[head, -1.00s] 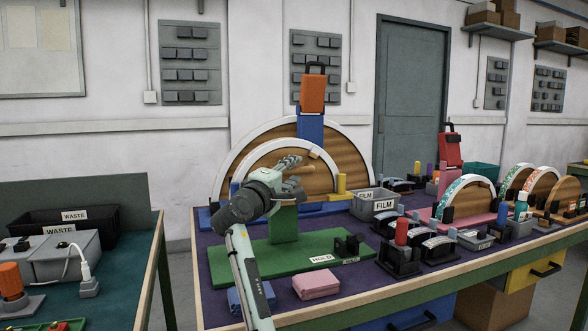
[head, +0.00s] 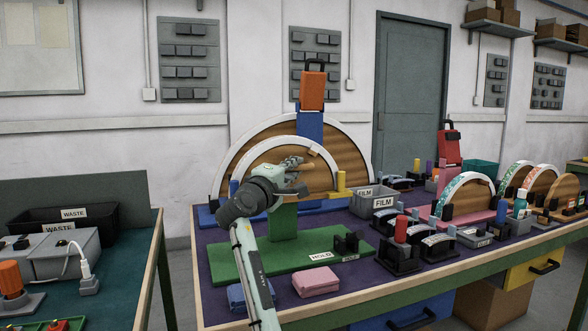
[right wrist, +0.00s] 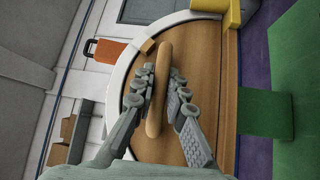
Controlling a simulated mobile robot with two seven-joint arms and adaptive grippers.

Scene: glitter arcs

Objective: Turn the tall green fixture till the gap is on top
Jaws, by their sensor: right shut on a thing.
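The green fixture is a wide green base (head: 325,258) with an upright green post (head: 284,222) on the purple mat. My right gripper (head: 298,178) is above the post, in front of the wooden half-disc. In the right wrist view its fingers (right wrist: 163,76) are shut on a long rounded brown bar (right wrist: 158,105). The green post (right wrist: 265,113) stands to the right there. My left gripper is not in view.
Behind stands a wooden half-disc (head: 345,158) with white arcs and a blue post (head: 310,127) carrying an orange block (head: 313,92). A pink block (head: 317,281) lies at the front edge. Grey FILM bins (head: 373,200) and black holders (head: 400,258) crowd the right.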

